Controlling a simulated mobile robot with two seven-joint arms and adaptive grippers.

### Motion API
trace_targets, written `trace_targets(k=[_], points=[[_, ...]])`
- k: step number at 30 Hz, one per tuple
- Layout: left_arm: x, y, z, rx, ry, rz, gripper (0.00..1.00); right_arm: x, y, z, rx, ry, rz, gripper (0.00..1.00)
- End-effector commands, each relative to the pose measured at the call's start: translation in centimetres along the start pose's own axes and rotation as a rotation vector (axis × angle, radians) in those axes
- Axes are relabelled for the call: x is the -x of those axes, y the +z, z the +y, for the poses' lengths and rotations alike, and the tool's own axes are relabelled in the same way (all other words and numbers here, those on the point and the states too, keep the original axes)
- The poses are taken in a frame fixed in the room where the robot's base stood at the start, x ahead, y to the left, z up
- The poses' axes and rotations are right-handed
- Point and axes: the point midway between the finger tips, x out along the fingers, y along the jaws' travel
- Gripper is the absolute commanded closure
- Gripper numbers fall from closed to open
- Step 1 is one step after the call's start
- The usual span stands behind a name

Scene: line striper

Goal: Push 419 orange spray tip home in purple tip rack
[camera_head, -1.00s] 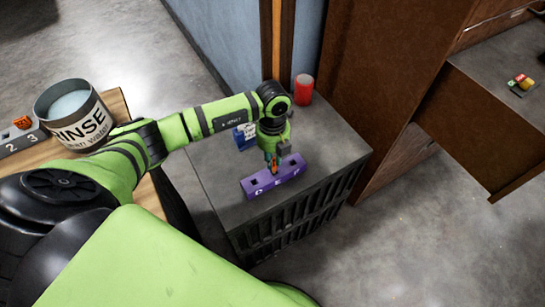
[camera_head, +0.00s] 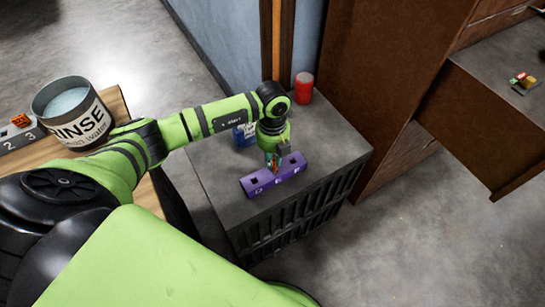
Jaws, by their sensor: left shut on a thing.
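The purple tip rack (camera_head: 262,185) sits on the dark grey cabinet top, with white letters that look like D, E and F on its front. My left gripper (camera_head: 273,166) points down over the middle of the rack. It is shut on the orange spray tip (camera_head: 274,169), of which only a small part shows between the fingers. The tip is at the middle slot; how deep it sits is hidden by the fingers. The end sockets of the rack look empty. The number 419 cannot be read. My right gripper is out of view.
A red can (camera_head: 303,88) and a blue-and-white box (camera_head: 243,135) stand on the cabinet (camera_head: 215,180). At left, a RINSE bucket (camera_head: 75,118) and a grey numbered rack with an orange piece (camera_head: 20,121) stand on a wooden table. A brown panel rises behind right.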

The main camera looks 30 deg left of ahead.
Motion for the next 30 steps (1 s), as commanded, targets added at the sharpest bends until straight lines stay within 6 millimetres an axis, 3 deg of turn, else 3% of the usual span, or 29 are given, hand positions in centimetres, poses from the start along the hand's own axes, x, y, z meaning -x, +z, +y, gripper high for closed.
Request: trace_targets(k=[18,19,21,28,29,30], points=[[-1.7,0.1,0.0,0.000,0.000,0.000,1.00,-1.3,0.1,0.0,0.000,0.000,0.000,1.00],[-1.7,0.1,0.0,0.000,0.000,0.000,0.79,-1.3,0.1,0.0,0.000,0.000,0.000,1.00],[-1.6,0.1,0.0,0.000,0.000,0.000,0.56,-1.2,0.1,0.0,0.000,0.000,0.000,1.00],[-1.6,0.1,0.0,0.000,0.000,0.000,0.56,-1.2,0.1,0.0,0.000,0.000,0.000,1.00],[-1.6,0.1,0.0,0.000,0.000,0.000,0.52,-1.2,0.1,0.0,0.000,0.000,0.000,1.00],[-1.6,0.1,0.0,0.000,0.000,0.000,0.40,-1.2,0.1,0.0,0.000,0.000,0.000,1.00]])
